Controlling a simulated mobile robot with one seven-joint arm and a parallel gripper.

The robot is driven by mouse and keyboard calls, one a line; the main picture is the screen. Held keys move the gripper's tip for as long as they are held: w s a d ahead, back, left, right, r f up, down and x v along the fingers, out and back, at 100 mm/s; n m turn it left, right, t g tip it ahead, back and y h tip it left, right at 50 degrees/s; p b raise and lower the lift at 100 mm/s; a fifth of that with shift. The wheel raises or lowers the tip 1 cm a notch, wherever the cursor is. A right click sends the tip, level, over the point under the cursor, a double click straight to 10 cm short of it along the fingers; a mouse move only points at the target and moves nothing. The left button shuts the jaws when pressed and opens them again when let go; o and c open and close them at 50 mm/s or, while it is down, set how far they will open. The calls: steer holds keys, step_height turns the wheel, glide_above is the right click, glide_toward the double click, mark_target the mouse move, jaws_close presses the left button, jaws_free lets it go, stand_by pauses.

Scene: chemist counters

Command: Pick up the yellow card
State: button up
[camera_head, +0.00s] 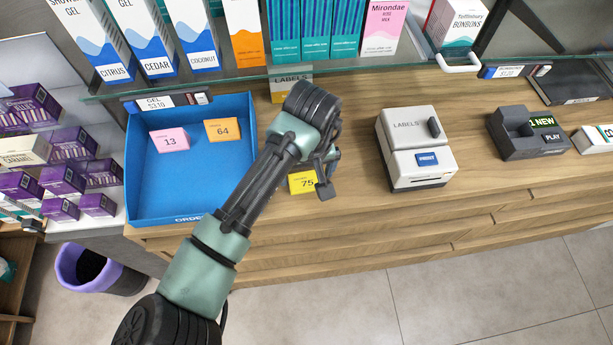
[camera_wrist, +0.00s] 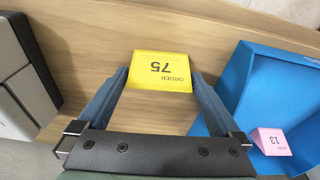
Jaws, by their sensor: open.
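My gripper (camera_head: 325,185) is over the counter at the card, pointing down. In the wrist view my gripper (camera_wrist: 160,82) has one finger on each side of the card, with small gaps; I cannot tell any contact.
The blue tray (camera_head: 146,213) holds a pink card (camera_head: 169,139) marked 13 and an orange card (camera_head: 223,130) marked 64. A label printer (camera_head: 416,150) and a dark device (camera_head: 525,135) stand to the right. A glass shelf with boxes (camera_head: 300,67) runs behind.

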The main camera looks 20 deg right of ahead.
steer(key=c, duration=1)
